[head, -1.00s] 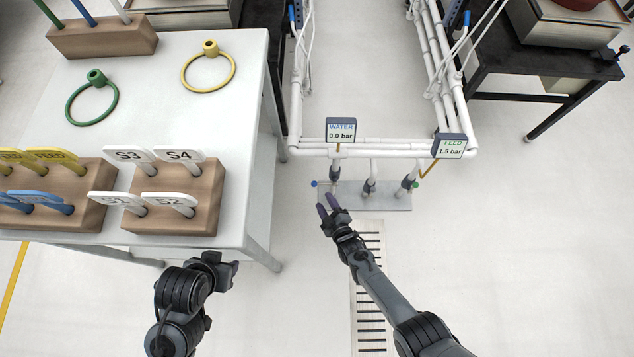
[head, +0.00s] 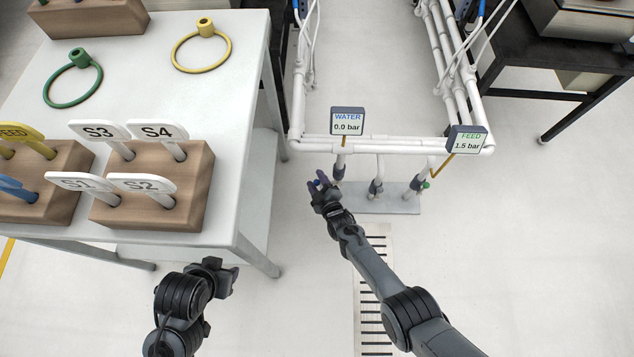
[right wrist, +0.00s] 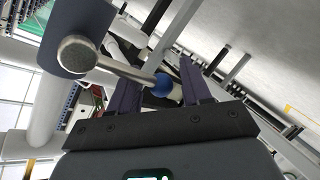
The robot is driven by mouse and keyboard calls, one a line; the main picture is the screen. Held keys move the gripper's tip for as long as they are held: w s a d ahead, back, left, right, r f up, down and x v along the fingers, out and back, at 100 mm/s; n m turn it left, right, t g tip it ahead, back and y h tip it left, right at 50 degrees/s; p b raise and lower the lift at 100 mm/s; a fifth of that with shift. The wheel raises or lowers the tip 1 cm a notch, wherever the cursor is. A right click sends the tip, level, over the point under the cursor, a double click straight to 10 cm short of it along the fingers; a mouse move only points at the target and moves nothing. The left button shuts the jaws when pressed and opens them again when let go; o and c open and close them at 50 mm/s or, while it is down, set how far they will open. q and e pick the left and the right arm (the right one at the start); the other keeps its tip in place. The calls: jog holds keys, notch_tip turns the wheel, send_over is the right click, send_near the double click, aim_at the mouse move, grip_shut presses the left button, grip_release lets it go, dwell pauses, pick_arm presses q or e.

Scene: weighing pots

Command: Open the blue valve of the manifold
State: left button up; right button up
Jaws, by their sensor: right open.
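The white pipe manifold (head: 390,146) stands on a grey base plate (head: 392,204). Its blue valve knob (head: 317,183) is at the left end, partly covered by my right gripper. My right gripper (head: 318,180) is open around the knob. In the right wrist view the blue ball (right wrist: 162,85) lies between the two purple fingers (right wrist: 160,88), with a gap to the finger on its right; contact is unclear. A green knob (head: 425,185) is at the manifold's right end. My left gripper (head: 222,275) hangs by the table's front edge, its jaws unclear.
The WATER display (head: 347,121) reads 0.0 bar and the FEED display (head: 467,140) reads 1.5 bar, both above the manifold. A white table (head: 120,75) with tag blocks (head: 155,190) and yellow and green rings stands at left. A floor grate (head: 375,290) lies in front.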

jog(key=shift+d, duration=0.1)
jog(key=c, duration=0.6)
jog(key=shift+c, duration=1.4)
grip_shut()
jog(key=shift+f, duration=0.1)
